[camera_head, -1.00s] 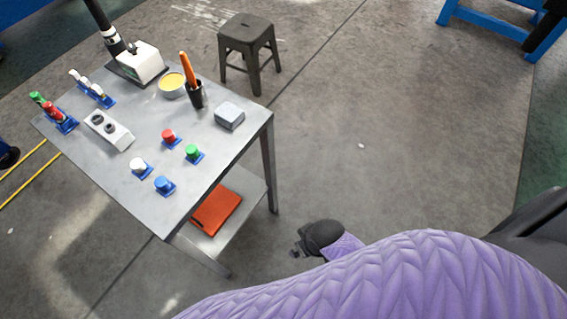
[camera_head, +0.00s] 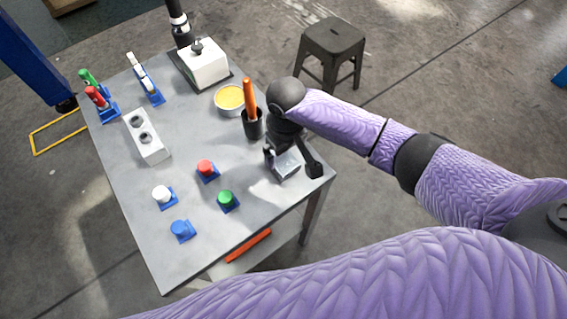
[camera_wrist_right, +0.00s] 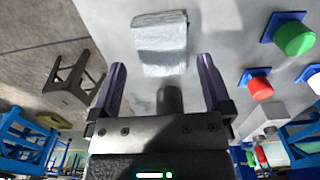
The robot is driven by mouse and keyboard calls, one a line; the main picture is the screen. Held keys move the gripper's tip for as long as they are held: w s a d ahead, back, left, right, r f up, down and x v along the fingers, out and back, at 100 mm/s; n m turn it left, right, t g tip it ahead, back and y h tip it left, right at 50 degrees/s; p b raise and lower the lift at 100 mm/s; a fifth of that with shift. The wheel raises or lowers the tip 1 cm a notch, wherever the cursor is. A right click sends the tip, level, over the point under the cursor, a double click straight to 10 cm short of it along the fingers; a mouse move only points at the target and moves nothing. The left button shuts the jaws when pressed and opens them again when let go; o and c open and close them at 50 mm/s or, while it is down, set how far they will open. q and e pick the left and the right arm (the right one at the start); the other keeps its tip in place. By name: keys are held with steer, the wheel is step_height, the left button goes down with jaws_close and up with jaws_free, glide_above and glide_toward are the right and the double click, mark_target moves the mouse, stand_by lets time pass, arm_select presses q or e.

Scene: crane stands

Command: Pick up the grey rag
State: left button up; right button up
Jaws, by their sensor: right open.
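The grey rag (camera_head: 285,167) is a small folded block lying on the grey metal table (camera_head: 232,266) near its right corner. In the head view my right gripper (camera_head: 284,160) is over the rag and partly hides it. In the right wrist view the rag (camera_wrist_right: 159,43) lies ahead of my open right gripper (camera_wrist_right: 160,82), roughly centred between the two fingers. The fingers look empty and the rag appears just beyond their tips. My left gripper is not in view.
A black cup with an orange-handled tool (camera_head: 252,122) stands close beside my right gripper. A yellow-filled bowl (camera_head: 230,97), red button (camera_head: 206,168) and green button (camera_head: 227,199) are nearby. A dark stool (camera_head: 332,45) stands behind the table.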

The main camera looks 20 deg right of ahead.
mark_target(285, 161)
step_height(285, 161, down, 5)
steer(key=shift+a+f+b, duration=0.1)
steer(key=shift+b, duration=1.15)
steer(key=shift+w, duration=0.1)
steer(key=shift+c, duration=0.5)
steer(key=c, duration=0.9)
steer(key=shift+o, duration=0.2)
step_height(285, 161, up, 10)
steer(key=p, duration=0.4)
steer(key=shift+f+p, duration=0.2)
steer(key=shift+p, duration=0.2)
steer(key=shift+r, duration=0.3)
